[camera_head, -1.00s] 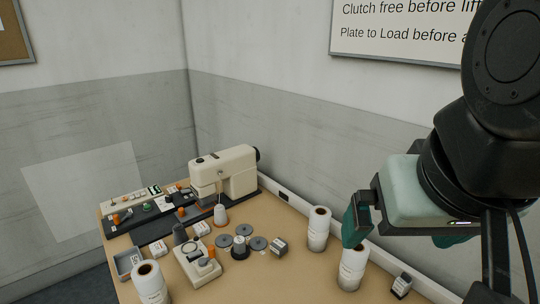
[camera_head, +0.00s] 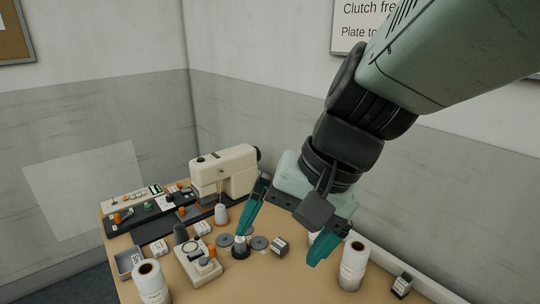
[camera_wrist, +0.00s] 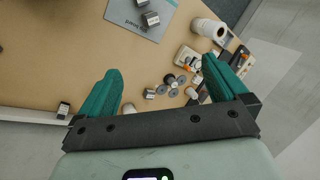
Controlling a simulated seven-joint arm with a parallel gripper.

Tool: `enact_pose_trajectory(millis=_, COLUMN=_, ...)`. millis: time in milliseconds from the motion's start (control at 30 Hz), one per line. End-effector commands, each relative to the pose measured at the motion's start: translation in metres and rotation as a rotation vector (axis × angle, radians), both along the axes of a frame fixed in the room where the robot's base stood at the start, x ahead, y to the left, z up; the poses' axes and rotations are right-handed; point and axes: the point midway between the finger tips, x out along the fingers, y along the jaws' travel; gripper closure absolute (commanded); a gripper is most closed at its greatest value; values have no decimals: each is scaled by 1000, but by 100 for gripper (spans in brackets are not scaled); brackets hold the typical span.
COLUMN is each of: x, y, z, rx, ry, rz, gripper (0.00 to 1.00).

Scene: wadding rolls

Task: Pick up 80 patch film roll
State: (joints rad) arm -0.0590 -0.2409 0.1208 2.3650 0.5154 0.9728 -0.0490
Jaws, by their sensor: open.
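White film rolls stand upright on the tan table; their labels are too small to read, so I cannot tell which is the 80 patch roll. One (camera_head: 151,284) is at the front left and also shows in the wrist view (camera_wrist: 206,28). Another (camera_head: 354,267) is at the right, just beside my right-hand fingertip in the head view. A third, seen earlier behind these, is hidden by my gripper. In the wrist view a white roll (camera_wrist: 128,108) peeks out beside the left finger. My gripper (camera_head: 286,236) is open and empty above the table, fingers (camera_wrist: 162,68) wide apart.
A sewing machine (camera_head: 225,170) stands at the back by the wall. Grey discs (camera_head: 258,242), a cream device (camera_head: 197,264) and small boxes (camera_head: 280,246) (camera_head: 403,284) lie around. A grey printed mat (camera_wrist: 135,17) bears small blocks. Bare table lies at the front middle.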

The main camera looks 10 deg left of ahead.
Motion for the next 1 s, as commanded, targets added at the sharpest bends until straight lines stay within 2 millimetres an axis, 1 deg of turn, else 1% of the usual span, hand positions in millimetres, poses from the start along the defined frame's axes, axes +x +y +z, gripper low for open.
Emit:
enact_pose_trajectory(millis=33, x=5, y=19, z=-11, rx=55, ry=82, rz=-6, gripper=0)
enact_pose_trajectory(millis=100, x=12, y=46, z=-22, rx=141, ry=185, rz=-26, gripper=0)
enact_pose_trajectory(millis=300, x=31, y=119, z=-54, rx=378, ry=483, rz=-122, gripper=0)
enact_pose_trajectory(millis=400, x=41, y=153, z=-72, rx=493, ry=631, rz=-193, gripper=0)
enact_pose_trajectory(millis=467, x=48, y=172, z=-83, rx=560, ry=720, rz=-246, gripper=0)
enact_pose_trajectory(millis=500, x=53, y=184, z=-91, rx=605, ry=777, rz=-284, gripper=0)
enact_pose_trajectory(millis=600, x=66, y=213, z=-113, rx=711, ry=917, rz=-392, gripper=0)
enact_pose_trajectory(millis=667, x=74, y=228, z=-128, rx=771, ry=999, rz=-467, gripper=0)
enact_pose_trajectory(millis=700, x=79, y=237, z=-139, rx=809, ry=1050, rz=-521, gripper=0)
enact_pose_trajectory(millis=800, x=91, y=255, z=-167, rx=892, ry=1161, rz=-656, gripper=0)
enact_pose_trajectory(millis=900, x=100, y=267, z=-193, rx=951, ry=1240, rz=-776, gripper=0)
enact_pose_trajectory(millis=1000, x=106, y=273, z=-212, rx=987, ry=1288, rz=-863, gripper=0)
